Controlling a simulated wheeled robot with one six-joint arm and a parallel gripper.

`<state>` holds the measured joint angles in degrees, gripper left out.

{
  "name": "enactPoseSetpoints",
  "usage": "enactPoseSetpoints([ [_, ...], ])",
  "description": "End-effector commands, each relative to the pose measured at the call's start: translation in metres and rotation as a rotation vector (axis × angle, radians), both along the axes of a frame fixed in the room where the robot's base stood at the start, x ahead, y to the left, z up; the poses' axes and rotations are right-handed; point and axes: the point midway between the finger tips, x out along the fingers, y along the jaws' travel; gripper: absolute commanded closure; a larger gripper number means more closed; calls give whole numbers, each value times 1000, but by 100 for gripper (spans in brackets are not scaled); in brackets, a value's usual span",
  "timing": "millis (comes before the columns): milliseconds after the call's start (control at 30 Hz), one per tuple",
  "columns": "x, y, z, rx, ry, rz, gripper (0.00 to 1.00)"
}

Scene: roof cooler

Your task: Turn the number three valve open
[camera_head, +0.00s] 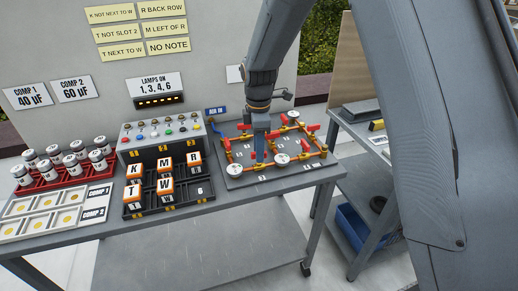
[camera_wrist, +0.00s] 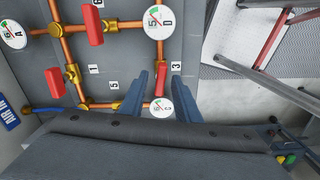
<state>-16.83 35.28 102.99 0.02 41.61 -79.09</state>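The valve board (camera_head: 240,178) is a grey plate with copper pipes, brass fittings, red handles and round white gauges. In the wrist view, the label 3 (camera_wrist: 176,66) is printed on the board beside a red handle (camera_wrist: 160,84). My gripper (camera_wrist: 160,73) is open, with one blue finger on each side of that handle. Gaps show between the fingers and the handle; the exact contact and height are hard to tell. Gauge C (camera_wrist: 161,107) sits just below the handle, partly covered by my gripper body. In the head view my gripper (camera_head: 260,160) points down over the board and hides part of it.
Other red handles (camera_wrist: 55,81) and (camera_wrist: 95,25) stand nearby, along with gauge D (camera_wrist: 158,21) and gauge A (camera_wrist: 14,34). A lamp box (camera_head: 160,140), a block rack (camera_head: 190,200) and a red jar tray (camera_head: 60,180) share the bench to the left. A side table (camera_head: 365,135) stands right.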

Motion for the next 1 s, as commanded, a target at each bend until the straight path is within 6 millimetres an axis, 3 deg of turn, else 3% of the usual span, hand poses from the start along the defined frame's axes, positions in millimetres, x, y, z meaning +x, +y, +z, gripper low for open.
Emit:
enactPoseSetpoints([
  [233, 1, 0, 13, 0, -3, 0, 70],
  [600, 1, 0, 68, 0, -2, 0, 70],
  [1000, 0, 0, 78, 0, 0, 0, 70],
])
